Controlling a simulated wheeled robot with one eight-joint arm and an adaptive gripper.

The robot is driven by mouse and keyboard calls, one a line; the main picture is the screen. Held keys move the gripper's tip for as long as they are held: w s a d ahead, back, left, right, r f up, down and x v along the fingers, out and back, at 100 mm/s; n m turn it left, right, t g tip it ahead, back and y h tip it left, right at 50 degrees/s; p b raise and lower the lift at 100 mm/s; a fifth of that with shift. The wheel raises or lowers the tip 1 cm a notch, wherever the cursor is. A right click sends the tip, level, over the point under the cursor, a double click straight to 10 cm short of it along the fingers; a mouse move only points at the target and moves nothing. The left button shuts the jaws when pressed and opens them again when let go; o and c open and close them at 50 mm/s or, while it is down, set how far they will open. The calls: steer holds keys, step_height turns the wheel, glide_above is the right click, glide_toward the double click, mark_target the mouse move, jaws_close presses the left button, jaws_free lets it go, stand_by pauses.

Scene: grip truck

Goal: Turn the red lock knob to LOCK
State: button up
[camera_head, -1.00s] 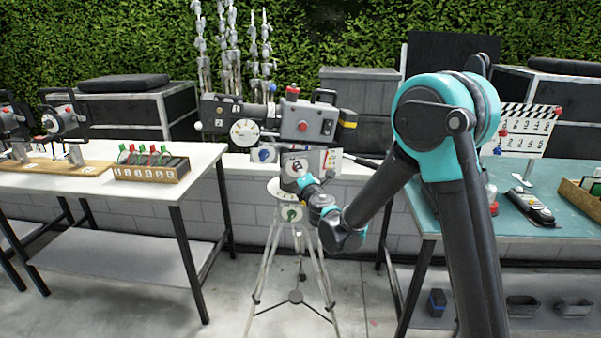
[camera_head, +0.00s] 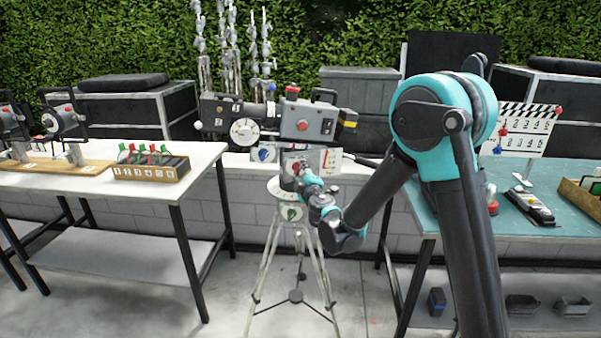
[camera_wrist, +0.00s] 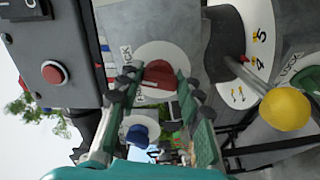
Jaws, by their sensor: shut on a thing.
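The red lock knob (camera_wrist: 158,80) sits on a pale round plate on the grey tripod head, under the film camera (camera_head: 290,122). Dark lettering shows at the plate's left edge in the wrist view. My gripper (camera_wrist: 158,88) has one finger on each side of the knob and is shut on it. The fingers hide the knob's sides, and I cannot read which mark it points to. In the head view the red knob (camera_head: 297,167) shows small beside my wrist.
A blue knob (camera_wrist: 138,134), a yellow ball handle (camera_wrist: 286,108) and a red button (camera_wrist: 53,74) are close by. The tripod (camera_head: 263,270) stands between a white table (camera_head: 150,157) at left and a teal table (camera_head: 500,232) at right.

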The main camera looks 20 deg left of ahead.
steer(key=shift+m, duration=0.9)
steer(key=o, duration=1.2)
steer(key=shift+c, duration=0.2)
steer(key=v, duration=1.2)
steer(key=shift+f, duration=0.1)
